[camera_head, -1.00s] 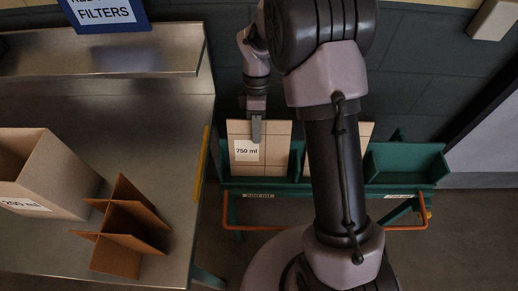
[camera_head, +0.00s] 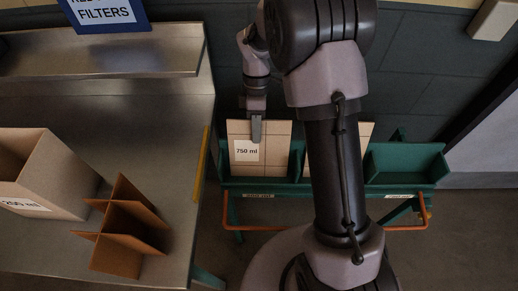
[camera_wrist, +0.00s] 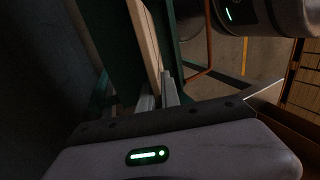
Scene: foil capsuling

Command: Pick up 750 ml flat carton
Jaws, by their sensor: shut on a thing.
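The 750 ml flat carton (camera_head: 273,148) is a tan, scored sheet with a white "750 ml" label, standing upright in the left bay of a green rack (camera_head: 300,189). My gripper (camera_head: 256,131) reaches down over its top edge and is shut on it. In the wrist view the gripper fingers (camera_wrist: 159,94) close on the pale edge of the carton (camera_wrist: 148,45). Another tan carton (camera_head: 367,132) stands in the middle bay, mostly hidden behind my arm.
The rack's right bay (camera_head: 405,164) looks empty. An orange rail (camera_head: 262,228) runs along the rack's front. At left, a steel bench (camera_head: 120,100) holds an open box (camera_head: 40,170) and a brown divider insert (camera_head: 122,225). A blue filters sign stands above.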

